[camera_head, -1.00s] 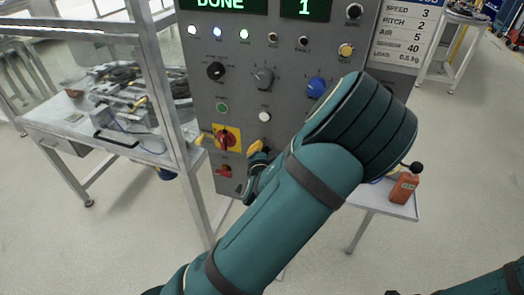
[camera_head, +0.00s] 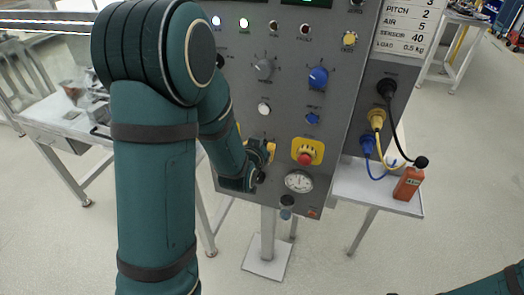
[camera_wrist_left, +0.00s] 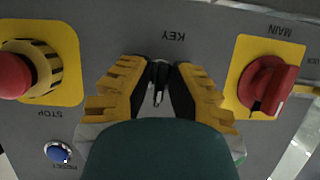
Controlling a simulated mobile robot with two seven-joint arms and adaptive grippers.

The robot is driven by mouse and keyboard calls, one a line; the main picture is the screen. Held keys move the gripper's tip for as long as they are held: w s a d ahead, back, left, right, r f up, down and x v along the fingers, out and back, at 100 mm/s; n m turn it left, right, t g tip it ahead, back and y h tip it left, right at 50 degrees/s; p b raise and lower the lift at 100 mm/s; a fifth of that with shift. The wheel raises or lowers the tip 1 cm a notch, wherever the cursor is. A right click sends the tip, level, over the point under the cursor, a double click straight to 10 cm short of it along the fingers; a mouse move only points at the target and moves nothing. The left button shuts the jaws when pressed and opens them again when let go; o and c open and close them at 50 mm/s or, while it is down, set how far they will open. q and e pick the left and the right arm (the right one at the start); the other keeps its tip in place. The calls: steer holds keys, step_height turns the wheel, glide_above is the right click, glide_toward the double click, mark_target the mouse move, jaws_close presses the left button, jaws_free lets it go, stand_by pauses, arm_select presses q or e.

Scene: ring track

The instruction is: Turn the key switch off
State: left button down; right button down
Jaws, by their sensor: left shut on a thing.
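The key switch (camera_wrist_left: 158,98) shows in the left wrist view as a small dark and metallic piece under the upside-down KEY label (camera_wrist_left: 173,36). My left gripper (camera_wrist_left: 161,72) has its two yellow-and-black fingers one on each side of it, shut on the key. In the head view my left gripper (camera_head: 262,150) is at the grey control panel (camera_head: 285,90), left of the stop button. There the key is hidden by the fingers and my arm. My right gripper is not in view; only a bit of my right arm shows at the bottom right.
The red stop button (camera_head: 306,157) on yellow and the red MAIN switch (camera_wrist_left: 265,87) flank the key. A blue reset button (camera_head: 312,118) and a round gauge (camera_head: 299,181) are near. Cables and an orange box (camera_head: 408,184) are at the right.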

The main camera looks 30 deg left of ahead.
mark_target(265, 117)
arm_select(q)
steer(key=shift+h, duration=0.3)
stand_by(0.4)
steer(key=c, duration=1.1)
jaws_free()
steer(key=shift+w+f, duration=0.1)
step_height(265, 117, up, 10)
steer(key=shift+r, duration=0.1)
